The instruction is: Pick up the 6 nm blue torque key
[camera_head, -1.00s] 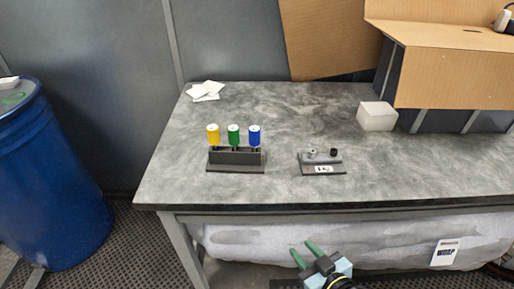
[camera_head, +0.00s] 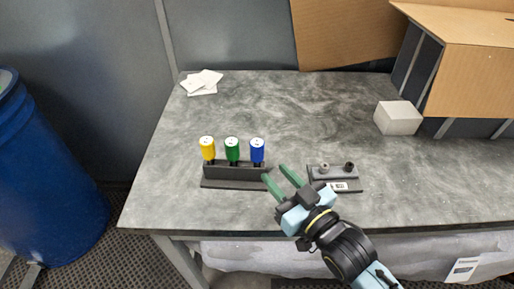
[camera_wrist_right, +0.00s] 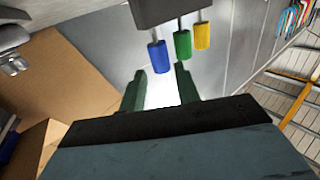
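The blue torque key (camera_head: 257,150) stands upright at the right end of a dark rack (camera_head: 222,184) on the grey table. A green key (camera_head: 232,149) and a yellow key (camera_head: 207,148) stand to its left in the same rack. In the right wrist view the blue key (camera_wrist_right: 159,58) hangs upside down in the picture, ahead of the fingers. My right gripper (camera_head: 279,176) is open and empty, its green fingers over the table just right of and in front of the rack, apart from the blue key. My left gripper is not in view.
A small dark fixture (camera_head: 335,180) with a grey bar sits close to the right of my right gripper. A white block (camera_head: 398,118) and a cardboard box (camera_head: 470,75) stand farther right. White papers (camera_head: 202,82) lie at the back left. The table's middle back is clear.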

